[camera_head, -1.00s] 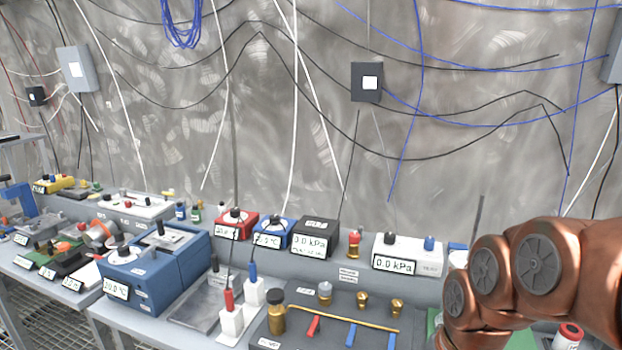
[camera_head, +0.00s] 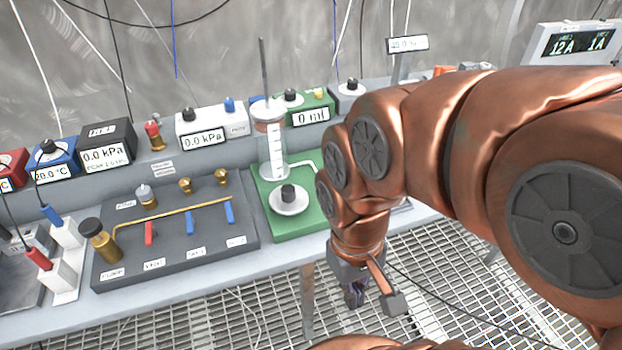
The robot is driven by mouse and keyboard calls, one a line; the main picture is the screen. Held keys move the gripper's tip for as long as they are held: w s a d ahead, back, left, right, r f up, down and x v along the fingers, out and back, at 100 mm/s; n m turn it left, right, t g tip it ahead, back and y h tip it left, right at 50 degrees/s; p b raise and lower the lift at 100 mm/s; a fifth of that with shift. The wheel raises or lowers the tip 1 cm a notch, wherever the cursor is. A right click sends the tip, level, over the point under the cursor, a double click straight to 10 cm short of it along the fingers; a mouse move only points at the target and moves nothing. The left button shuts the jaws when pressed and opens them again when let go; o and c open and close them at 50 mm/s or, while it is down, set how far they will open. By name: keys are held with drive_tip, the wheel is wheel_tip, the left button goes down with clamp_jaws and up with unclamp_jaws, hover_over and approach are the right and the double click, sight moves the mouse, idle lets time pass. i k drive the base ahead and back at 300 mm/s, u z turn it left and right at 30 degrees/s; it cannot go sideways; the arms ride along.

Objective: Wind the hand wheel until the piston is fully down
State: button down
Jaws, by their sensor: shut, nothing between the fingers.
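A green base (camera_head: 259,172) stands on the bench in the middle of the view. On it is a clear upright cylinder (camera_head: 277,152) with a white scale. A thin grey piston rod (camera_head: 264,70) stands up far above the cylinder's top. The hand wheel is a white disc (camera_head: 287,207) with a black knob (camera_head: 289,193), at the front of the green base. My gripper (camera_head: 357,296) is shut and empty. It hangs to the right of and in front of the wheel, apart from it, over the floor grating. My arm hides the right part of the base.
A green box (camera_head: 312,113) reading 0 ml stands behind the cylinder. A dark board (camera_head: 180,240) with brass valves and a pipe lies left of the green base. A white box (camera_head: 205,130) reading 0.0 kPa stands behind that board. The bench's front edge runs left of my gripper.

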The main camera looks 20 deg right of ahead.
sight(286, 200)
drive_tip(key=u, duration=0.2)
drive_tip(key=k, duration=0.5)
drive_tip(key=u, duration=0.9)
drive_tip(key=i, duration=1.05)
drive_tip(key=z, duration=0.6)
